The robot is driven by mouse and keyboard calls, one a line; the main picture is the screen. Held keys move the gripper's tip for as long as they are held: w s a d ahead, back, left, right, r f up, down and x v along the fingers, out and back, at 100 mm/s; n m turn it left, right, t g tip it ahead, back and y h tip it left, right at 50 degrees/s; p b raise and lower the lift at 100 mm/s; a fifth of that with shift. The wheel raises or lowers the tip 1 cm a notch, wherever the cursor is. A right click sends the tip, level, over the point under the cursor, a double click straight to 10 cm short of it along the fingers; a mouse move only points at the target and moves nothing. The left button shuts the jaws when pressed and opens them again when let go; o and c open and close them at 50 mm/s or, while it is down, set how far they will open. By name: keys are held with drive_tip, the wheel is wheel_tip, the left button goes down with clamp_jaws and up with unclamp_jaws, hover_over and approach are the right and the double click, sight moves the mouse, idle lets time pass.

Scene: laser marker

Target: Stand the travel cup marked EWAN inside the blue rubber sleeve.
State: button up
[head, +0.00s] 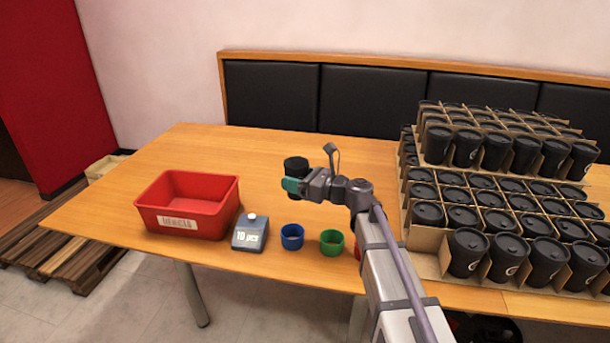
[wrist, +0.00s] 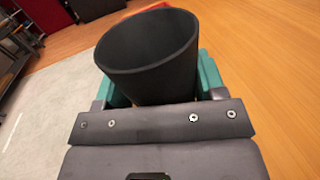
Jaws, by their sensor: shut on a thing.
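My gripper (head: 291,184) is shut on a black cup (head: 296,166), held in the air above the table. In the wrist view, the teal fingers of my gripper (wrist: 158,85) clasp the cup (wrist: 148,52) from both sides, and its round end with a dark hollow faces the camera. No name shows on the cup, so I cannot tell whether it is marked EWAN. The blue sleeve (head: 292,237) stands on the table near the front edge, below the held cup in the picture and apart from it. Its upper opening shows, with nothing standing in it.
A green sleeve (head: 332,243) stands right of the blue one; a red one (head: 359,251) is partly behind my arm. Stacked cartons of black lidded cups (head: 500,190) fill the right side.

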wheel_tip(320, 180, down, 7)
drive_tip(key=s+a+b, duration=0.1)
drive_tip(key=b, duration=0.3)
drive_tip(key=shift+a, duration=0.2)
drive_tip(key=shift+f, duration=0.15)
wheel_tip(320, 180, down, 6)
drive_tip(key=b, duration=0.6)
drive_tip(key=shift+f+b, duration=0.5)
drive_tip(key=shift+b, duration=0.05)
drive_tip(key=shift+s+f+b, duration=0.15)
drive_tip(key=shift+f+b, duration=0.05)
drive_tip(key=shift+b, duration=0.1)
drive_tip(key=o, duration=0.7)
drive_tip(key=shift+o, duration=0.8)
